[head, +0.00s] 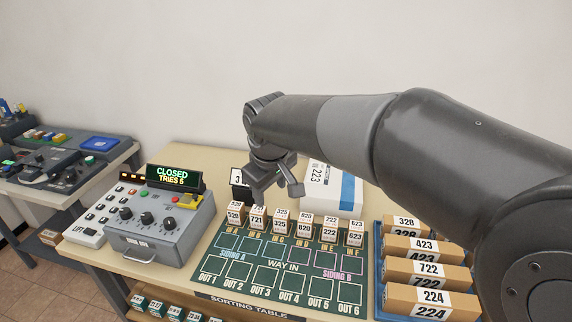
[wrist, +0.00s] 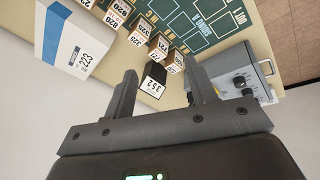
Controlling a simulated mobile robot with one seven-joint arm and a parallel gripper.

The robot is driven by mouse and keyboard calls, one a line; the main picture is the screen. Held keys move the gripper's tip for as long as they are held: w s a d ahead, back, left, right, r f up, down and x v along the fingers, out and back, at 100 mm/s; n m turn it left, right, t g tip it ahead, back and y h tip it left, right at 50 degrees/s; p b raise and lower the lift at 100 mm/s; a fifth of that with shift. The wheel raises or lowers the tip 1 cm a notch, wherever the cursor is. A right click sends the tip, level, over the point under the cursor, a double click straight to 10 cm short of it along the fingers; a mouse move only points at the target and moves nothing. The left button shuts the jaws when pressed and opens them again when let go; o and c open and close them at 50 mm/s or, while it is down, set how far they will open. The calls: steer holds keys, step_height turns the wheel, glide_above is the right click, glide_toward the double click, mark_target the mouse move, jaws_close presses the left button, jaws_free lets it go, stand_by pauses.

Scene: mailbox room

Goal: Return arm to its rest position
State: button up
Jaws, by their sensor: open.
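My arm reaches in from the right in the head view and ends in my gripper (head: 277,190), above the back of the sorting table (head: 190,157). The gripper is open. In the wrist view my gripper (wrist: 163,82) shows two fingers spread apart with nothing held between them. A black block with a white label (wrist: 153,76) stands beyond the fingertips, apart from them; in the head view this black block (head: 241,187) is at the left of the gripper, with part of its label hidden.
A white box with a blue stripe (head: 333,190) stands close right of the gripper. Numbered blocks (head: 281,226) line the green board (head: 265,270). A grey control box (head: 160,222) reading CLOSED, TRIES 5 is left; a blue tray (head: 379,300) with cartons is right.

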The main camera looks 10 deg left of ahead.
steer(key=s+d+r+m+t+h, duration=0.1)
steer(key=s+d+m, duration=0.2)
steer(key=d, duration=0.6)
steer(key=s+d+r+m, duration=0.1)
steer(key=s+d+m, duration=0.2)
steer(key=d, duration=0.7)
steer(key=s+d+f+m, duration=0.1)
steer(key=s+d+m, duration=0.2)
steer(key=s+d, duration=0.3)
steer(key=s+d+f+m+t, duration=0.1)
steer(key=s+d+f+m, duration=0.1)
steer(key=s+d, duration=0.3)
steer(key=shift+s+d+f+m, duration=0.2)
steer(key=shift+s+d+m, duration=0.25)
steer(key=shift+d, duration=0.2)
stand_by(0.4)
